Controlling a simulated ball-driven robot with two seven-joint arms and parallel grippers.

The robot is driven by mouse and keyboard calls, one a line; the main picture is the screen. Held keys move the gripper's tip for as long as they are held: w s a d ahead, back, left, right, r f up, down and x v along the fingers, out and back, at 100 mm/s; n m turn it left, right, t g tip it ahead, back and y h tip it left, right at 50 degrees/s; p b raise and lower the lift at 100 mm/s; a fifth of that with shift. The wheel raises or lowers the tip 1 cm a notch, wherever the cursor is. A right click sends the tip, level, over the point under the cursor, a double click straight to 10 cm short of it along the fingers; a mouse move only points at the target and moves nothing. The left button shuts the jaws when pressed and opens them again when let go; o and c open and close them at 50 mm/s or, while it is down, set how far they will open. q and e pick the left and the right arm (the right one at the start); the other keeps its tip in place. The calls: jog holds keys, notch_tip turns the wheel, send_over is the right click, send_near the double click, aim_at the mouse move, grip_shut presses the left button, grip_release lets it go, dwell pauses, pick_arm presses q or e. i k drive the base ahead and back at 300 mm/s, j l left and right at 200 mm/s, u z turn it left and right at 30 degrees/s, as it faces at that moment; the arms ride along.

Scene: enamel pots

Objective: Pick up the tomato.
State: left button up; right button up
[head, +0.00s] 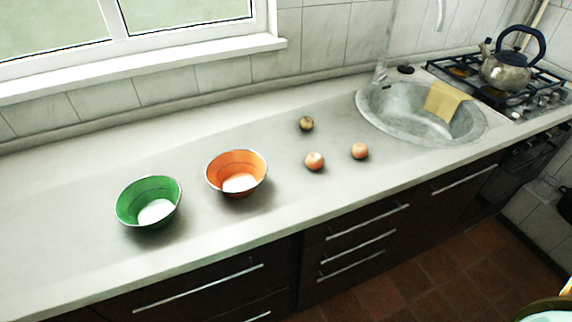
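Two small round pale orange-red items lie on the countertop right of the bowls: one nearer the front edge (315,161) and one to its right (360,151), nearer the sink. Either may be the tomato; at this size I cannot tell which. A third round item (306,123), brownish-yellow and darker, lies behind them, closer to the wall. All three are apart from each other and uncovered. Neither of my grippers is in view.
An orange bowl (236,160) and a green bowl (133,190) stand empty to the left. A sink (380,100) with a yellow cloth (443,101) is at right. A kettle (506,72) sits on the stove beyond. The counter's left end is clear.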

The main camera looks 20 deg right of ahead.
aim_at(315, 162)
jog(key=i+l, duration=0.1)
jog(key=l, duration=0.3)
jog(key=l+z, duration=0.15)
jog(key=l, duration=0.3)
jog(key=i+l, duration=0.15)
jog(key=l, duration=0.2)
jog(key=i+l+z, duration=0.15)
jog(key=l, duration=0.3)
jog(key=i+l, duration=0.1)
jog(key=l, duration=0.3)
jog(key=i+l+z, duration=0.15)
jog(key=l, duration=0.2)
jog(key=i+l, duration=0.1)
jog(key=l, duration=0.3)
jog(key=z, duration=0.05)
